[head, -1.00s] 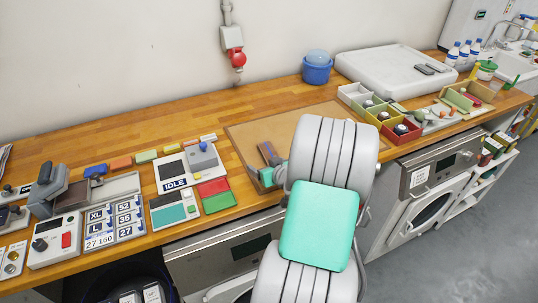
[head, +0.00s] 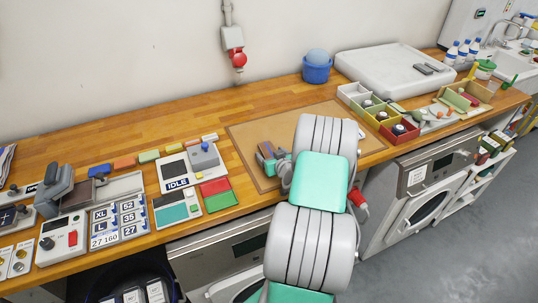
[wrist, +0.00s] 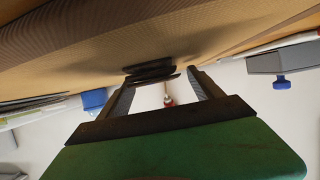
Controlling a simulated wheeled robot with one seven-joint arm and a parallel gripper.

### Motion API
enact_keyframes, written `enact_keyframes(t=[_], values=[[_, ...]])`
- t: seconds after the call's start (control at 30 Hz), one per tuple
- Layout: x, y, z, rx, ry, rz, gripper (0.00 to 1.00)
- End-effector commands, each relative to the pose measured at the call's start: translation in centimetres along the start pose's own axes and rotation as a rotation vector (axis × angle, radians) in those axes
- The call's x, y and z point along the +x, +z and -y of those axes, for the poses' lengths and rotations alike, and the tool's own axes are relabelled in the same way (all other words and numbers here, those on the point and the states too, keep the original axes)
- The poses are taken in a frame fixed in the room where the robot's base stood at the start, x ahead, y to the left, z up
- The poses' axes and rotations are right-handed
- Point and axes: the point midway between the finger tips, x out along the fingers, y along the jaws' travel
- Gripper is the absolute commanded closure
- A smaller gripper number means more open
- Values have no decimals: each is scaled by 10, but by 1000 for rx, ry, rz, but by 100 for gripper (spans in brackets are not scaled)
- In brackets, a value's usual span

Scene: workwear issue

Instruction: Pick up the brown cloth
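My gripper (wrist: 163,82) is open in the wrist view, its two dark fingers apart on either side of a thin, dark, layered thing (wrist: 150,72). That thing lies against a tan surface; its colour is too shaded for me to tell whether it is the brown cloth. The fingers do not visibly close on it. In the head view my gripper (head: 268,160) is low over the brown mat (head: 244,134) on the wooden counter, partly hidden by my own arm. No brown cloth stands out clearly from the mat there.
Left of the mat are a panel marked IDLE (head: 176,183) and red and green pads (head: 217,193). Right of it are open boxes in several colours (head: 380,117). A blue tub (head: 316,73) and a white tray (head: 392,70) stand behind.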

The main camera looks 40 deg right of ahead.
Motion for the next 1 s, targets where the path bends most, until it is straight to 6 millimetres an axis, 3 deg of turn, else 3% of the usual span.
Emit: enact_keyframes(t=[0.73, 1.0], values=[[0, 0, 0, 0, -1, 1, 87], [-1, -1, 0, -1, -1, 0, 88]])
